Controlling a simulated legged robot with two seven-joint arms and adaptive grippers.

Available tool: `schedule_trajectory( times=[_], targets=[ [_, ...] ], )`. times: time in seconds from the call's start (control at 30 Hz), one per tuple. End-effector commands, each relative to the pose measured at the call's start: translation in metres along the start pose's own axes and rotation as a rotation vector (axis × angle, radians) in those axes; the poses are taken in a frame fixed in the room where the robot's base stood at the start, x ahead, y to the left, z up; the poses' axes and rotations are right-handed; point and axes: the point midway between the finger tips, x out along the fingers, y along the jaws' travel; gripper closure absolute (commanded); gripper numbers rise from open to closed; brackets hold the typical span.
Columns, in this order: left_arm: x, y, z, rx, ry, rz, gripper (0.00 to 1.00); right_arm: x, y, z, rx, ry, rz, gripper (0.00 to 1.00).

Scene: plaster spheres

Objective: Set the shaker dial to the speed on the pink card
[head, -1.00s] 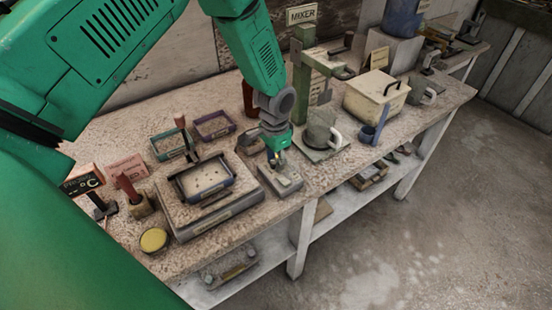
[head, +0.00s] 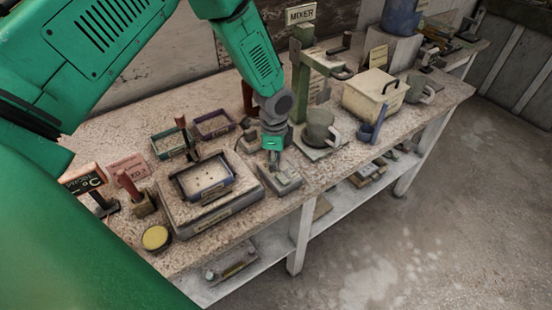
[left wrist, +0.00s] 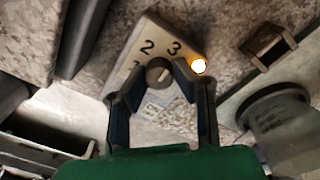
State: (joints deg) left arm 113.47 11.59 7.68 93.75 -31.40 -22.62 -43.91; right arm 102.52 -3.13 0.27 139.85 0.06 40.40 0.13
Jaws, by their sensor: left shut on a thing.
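The shaker's control box (head: 284,182) is a small grey block at the table's front edge, right of the shaker (head: 210,205). In the left wrist view its pale face (left wrist: 147,40) shows a 2, a 3 and a partly hidden 1, with a glowing lamp (left wrist: 198,66) beside the 3. My left gripper (head: 274,161) is over the box, its fingers shut on the round grey dial (left wrist: 158,72). I cannot tell which number the dial points to. The pink card (head: 127,167) stands at the back left; its small text seems to end in 3. My right gripper is not in view.
A dark-rimmed tray (head: 203,180) sits on the shaker. A yellow-topped round tin (head: 156,238) and a red-handled stamp (head: 132,190) stand to its left.

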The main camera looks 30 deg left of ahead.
Motion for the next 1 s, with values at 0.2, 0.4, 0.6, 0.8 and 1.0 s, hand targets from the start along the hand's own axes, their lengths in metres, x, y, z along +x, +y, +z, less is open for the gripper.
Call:
schedule_trajectory(
  times=[0.2, 0.4, 0.6, 0.8, 1.0],
  targets=[
    [-0.0026, -0.0042, 0.0022, 0.04, -0.003, -0.008, 1.0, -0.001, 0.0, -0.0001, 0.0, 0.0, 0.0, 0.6],
    [-0.0028, -0.0046, 0.0022, 0.046, -0.002, -0.008, 1.0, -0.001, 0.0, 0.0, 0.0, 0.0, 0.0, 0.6],
    [-0.0029, -0.005, 0.0022, 0.046, -0.002, -0.009, 1.0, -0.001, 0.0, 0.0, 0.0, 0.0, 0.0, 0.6],
    [-0.0021, -0.0038, 0.0015, 0.046, -0.001, -0.006, 0.57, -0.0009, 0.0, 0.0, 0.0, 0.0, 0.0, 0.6],
    [-0.0014, -0.0028, 0.0006, 0.046, -0.001, -0.003, 0.57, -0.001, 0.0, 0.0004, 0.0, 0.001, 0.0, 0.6]
  ],
)
